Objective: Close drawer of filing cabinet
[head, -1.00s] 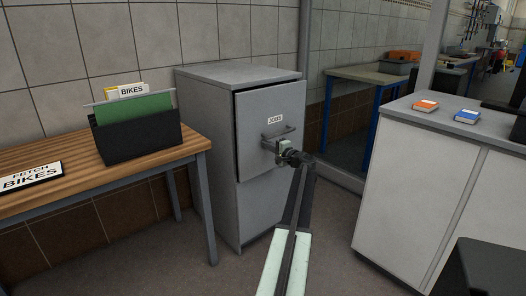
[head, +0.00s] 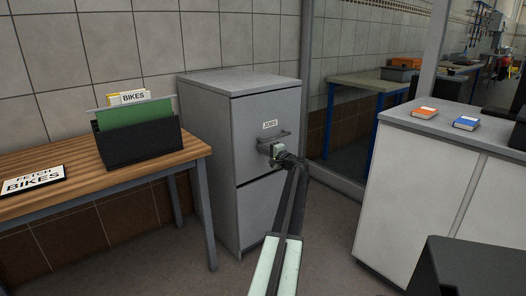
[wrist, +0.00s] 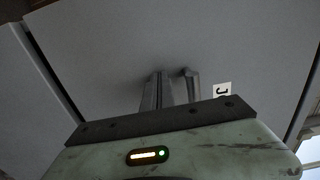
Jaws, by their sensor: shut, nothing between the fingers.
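The grey filing cabinet (head: 207,160) stands against the tiled wall. Its upper drawer (head: 250,118), labelled "JOBS", looks flush or nearly flush with the cabinet body in the head view. My gripper (head: 276,147) is at the drawer's handle (head: 288,136), at the front of the drawer. In the wrist view, the shut fingers (wrist: 167,90) point at the drawer front (wrist: 100,60), and part of the handle (wrist: 190,85) shows beside them. Whether the fingertips touch the front cannot be told. The lower drawer (head: 268,205) is closed.
A wooden table (head: 110,170) with a black file box (head: 140,143) and a "FETCH BIKES" sign (head: 33,181) stands at the left. Grey floor lies between.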

